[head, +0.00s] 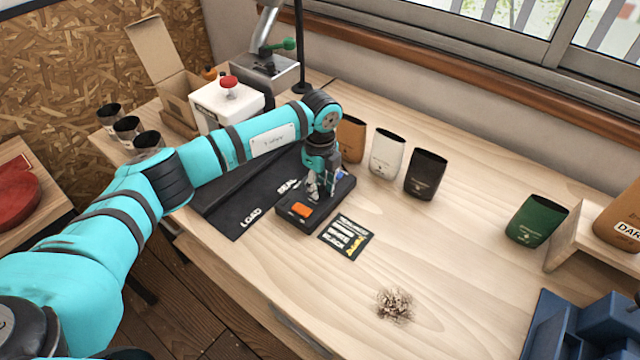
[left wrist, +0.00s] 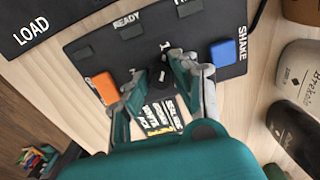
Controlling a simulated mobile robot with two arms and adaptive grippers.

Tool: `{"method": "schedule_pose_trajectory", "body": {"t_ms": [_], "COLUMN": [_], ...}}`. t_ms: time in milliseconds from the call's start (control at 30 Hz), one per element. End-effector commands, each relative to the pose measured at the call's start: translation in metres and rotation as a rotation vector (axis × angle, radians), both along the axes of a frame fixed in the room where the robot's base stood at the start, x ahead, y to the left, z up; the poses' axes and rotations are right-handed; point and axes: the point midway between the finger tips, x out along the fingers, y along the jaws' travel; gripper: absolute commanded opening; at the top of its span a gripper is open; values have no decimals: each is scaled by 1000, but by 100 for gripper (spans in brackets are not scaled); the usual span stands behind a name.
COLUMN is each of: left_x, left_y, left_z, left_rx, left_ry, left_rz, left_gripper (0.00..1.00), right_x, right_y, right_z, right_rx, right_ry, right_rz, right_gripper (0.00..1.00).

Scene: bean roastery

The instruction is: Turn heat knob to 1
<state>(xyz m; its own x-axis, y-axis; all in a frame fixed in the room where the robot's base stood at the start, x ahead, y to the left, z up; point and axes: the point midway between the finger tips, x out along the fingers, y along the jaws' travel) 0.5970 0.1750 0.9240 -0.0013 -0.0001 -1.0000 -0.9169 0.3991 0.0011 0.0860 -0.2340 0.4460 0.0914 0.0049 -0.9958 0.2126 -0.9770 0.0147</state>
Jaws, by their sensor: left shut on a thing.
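The heat knob (left wrist: 161,76) is a small black dial on a dark control panel (head: 290,217). In the left wrist view a "1" is printed just above it. My left gripper (left wrist: 158,84) is shut on the knob, with a finger on each side, pointing down from above. In the head view the left gripper (head: 320,190) covers the knob. An orange button (head: 301,210) and a blue button (left wrist: 222,53) flank the knob on the panel. My right gripper does not show.
A dark mat (head: 236,213) marked "LOAD" lies left of the panel. A printed card (head: 346,237) lies in front of it. White (head: 387,154) and black (head: 426,175) bags stand to the right. A pile of chaff (head: 395,305) lies nearer; the tabletop around it is clear.

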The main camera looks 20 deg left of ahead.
Motion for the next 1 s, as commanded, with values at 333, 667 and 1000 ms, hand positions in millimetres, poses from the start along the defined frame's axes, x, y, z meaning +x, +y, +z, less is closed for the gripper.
{"method": "schedule_pose_trajectory", "body": {"t_ms": [333, 667, 1000], "left_x": [1, 2, 1], "left_y": [0, 0, 0], "left_z": [2, 2, 1], "left_rx": [-1, -2, -1], "left_ry": [-5, -5, -3], "left_rz": [75, 79, 78], "left_gripper": [0, 0, 50], "right_x": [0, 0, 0], "right_y": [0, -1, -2], "right_z": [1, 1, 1], "right_rx": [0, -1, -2], "right_ry": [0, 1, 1], "right_rz": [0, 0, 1], "right_gripper": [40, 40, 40]}}
